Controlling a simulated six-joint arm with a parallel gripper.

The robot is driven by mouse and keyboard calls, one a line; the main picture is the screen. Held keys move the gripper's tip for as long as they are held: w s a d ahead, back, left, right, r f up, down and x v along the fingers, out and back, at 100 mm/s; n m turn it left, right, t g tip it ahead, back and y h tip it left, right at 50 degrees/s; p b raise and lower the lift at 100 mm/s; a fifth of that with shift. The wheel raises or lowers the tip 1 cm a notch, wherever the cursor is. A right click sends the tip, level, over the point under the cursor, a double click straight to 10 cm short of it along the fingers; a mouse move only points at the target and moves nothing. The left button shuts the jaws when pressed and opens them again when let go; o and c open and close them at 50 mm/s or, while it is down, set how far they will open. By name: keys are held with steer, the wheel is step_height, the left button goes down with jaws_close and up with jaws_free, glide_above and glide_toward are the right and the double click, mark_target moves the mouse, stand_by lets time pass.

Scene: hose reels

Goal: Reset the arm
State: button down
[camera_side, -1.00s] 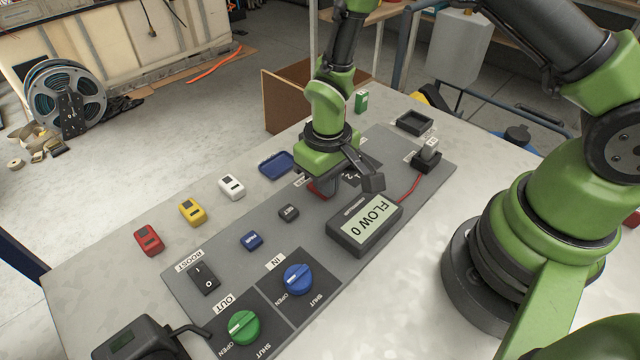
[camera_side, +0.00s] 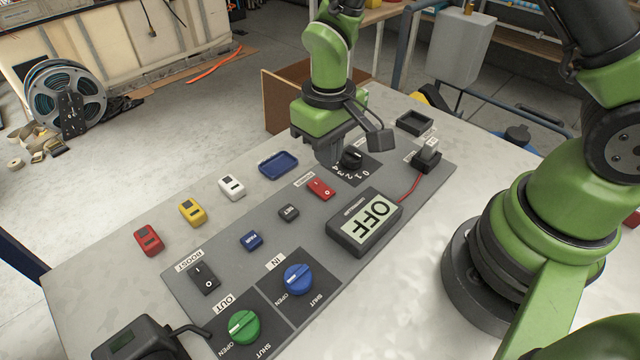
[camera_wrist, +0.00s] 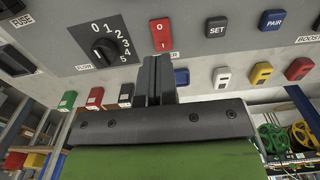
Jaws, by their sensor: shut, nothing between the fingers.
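My gripper (camera_side: 326,152) is raised above the far part of the grey control panel (camera_side: 222,262), near the black dial (camera_side: 351,158). Its fingers are shut and empty, and they also show closed together in the wrist view (camera_wrist: 157,80). The red power switch (camera_side: 321,188) lies just in front of the gripper, apart from it; it also shows beyond the fingertips in the wrist view (camera_wrist: 160,36). The display (camera_side: 365,222) reads OFF. The dial also shows in the wrist view (camera_wrist: 104,49).
Red (camera_side: 149,240), yellow (camera_side: 192,211) and white (camera_side: 231,187) blocks and a blue tray (camera_side: 279,165) stand along the left table side. Blue (camera_side: 298,279) and green (camera_side: 242,327) knobs sit nearer. A brown board (camera_side: 284,100) stands behind the gripper.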

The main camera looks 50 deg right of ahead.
steer(key=shift+r, duration=0.15)
steer(key=s+d+r+m+t+y, duration=0.1)
steer(key=s+r+t, duration=0.1)
steer(key=r, duration=0.5)
steer(key=s+d+r+m+t, duration=0.1)
steer(key=s+d+r, duration=0.1)
steer(key=r, duration=0.6)
steer(key=s+r+m+t+y, duration=0.1)
steer(key=s+r+m+t, duration=0.1)
steer(key=s+r+t, duration=0.2)
steer(key=s+r, duration=0.3)
steer(key=s, duration=0.4)
steer(key=shift+d, duration=0.4)
